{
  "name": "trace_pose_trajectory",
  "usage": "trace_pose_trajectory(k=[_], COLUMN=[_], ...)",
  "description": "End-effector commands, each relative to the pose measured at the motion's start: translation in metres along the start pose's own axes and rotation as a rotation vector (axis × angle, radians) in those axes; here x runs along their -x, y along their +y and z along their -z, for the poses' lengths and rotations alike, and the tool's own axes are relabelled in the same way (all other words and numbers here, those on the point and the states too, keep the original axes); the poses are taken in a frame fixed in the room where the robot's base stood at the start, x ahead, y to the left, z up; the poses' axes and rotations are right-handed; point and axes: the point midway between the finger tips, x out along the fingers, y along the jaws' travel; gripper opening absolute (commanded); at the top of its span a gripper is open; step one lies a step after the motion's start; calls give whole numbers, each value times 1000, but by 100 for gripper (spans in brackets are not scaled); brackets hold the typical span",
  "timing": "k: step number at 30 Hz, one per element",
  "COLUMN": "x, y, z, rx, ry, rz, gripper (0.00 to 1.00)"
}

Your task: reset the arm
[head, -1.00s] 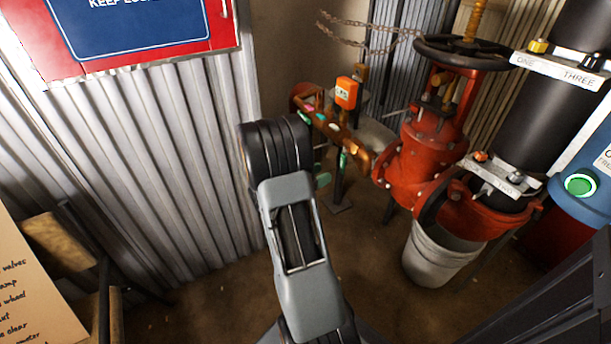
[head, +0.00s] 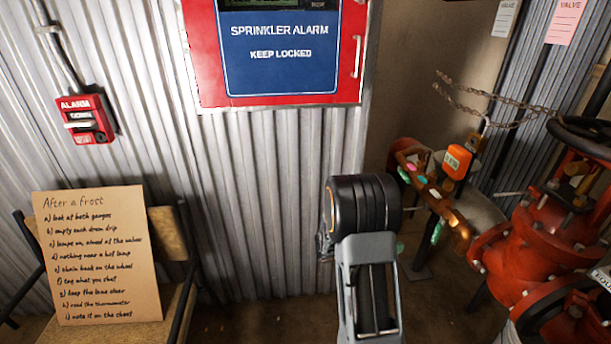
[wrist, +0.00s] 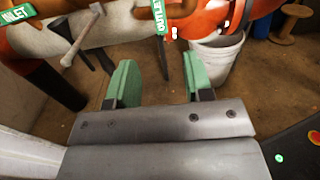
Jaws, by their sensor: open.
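My gripper (wrist: 157,88) shows in the wrist view with its two green-padded fingers apart and nothing between them. It hangs over the brown floor, below a pipe with green INLET (wrist: 18,14) and OUTLET (wrist: 158,16) labels. In the head view my grey and black arm stands in the lower middle, in front of the corrugated wall. The gripper's fingers cannot be made out clearly there, as the arm hides most of that end.
A red valve (head: 545,235) and a copper pipe (head: 440,200) stand at the right, with a chain (head: 490,108) above. A chair with a handwritten card (head: 100,255) is at the lower left. A red alarm cabinet (head: 276,95) hangs on the wall. A white bucket (wrist: 214,58) stands on the floor.

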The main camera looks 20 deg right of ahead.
Motion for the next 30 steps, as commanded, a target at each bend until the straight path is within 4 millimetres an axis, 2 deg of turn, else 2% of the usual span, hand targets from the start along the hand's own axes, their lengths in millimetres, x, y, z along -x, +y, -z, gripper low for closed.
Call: trace_pose_trajectory(k=[5,8,11,15,17,21,30], x=[1,7,20,52,70,115,212], y=[-2,-10,-25,-56,-68,-94,-129], z=[-8,-33,-75,-141,-166,-223,-333], rx=[-13,-65,-168,-378,-473,-687,-1026], ry=[11,62,167,396,508,778,1317], rz=[6,35,90,200,250,369,631], gripper=[47,47,47,47,47,47,47])
